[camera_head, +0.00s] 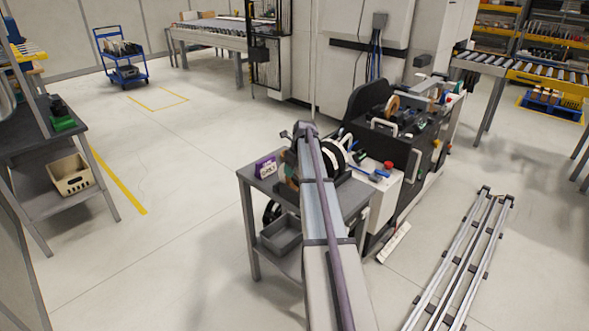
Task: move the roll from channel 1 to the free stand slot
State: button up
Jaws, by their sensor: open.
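The edge banding machine (408,155) stands right of centre, with a black front panel. An orange-brown roll (392,106) sits upright near its top; I cannot read a channel number there. A small grey table (350,200) stands in front of the machine. A white roll with a dark edge (335,160) stands upright on it, and a brown and green roll (288,172) shows left of my arm. My arm covers much of the stand area, so I cannot make out a free slot. My gripper is hidden behind my arm.
A purple sign (265,167) stands on the table's left end. A grey bin (283,236) is on its lower shelf. Long metal rails (462,260) lie on the floor at right. A workbench (50,150) stands at left. Open floor lies between it and the table.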

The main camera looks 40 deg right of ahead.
jog(key=p+v, duration=1.2)
jog(key=shift+r, duration=0.4)
jog(key=s+a+n+g, duration=0.1)
jog(key=s+a+n, duration=0.2)
jog(key=a+n, duration=0.5)
jog(key=s+a+n, duration=0.3)
jog(key=a+n, duration=0.1)
jog(key=a, duration=0.7)
jog(key=s+a+n+g, duration=0.1)
jog(key=s+a+n, duration=0.3)
jog(key=a, duration=0.6)
jog(key=s+a+n+g, duration=0.1)
jog(key=s+a+n, duration=1.1)
jog(key=a+n, duration=0.3)
jog(key=n, duration=0.3)
jog(key=shift+s+a+f, duration=0.2)
jog(key=shift+s+f, duration=0.2)
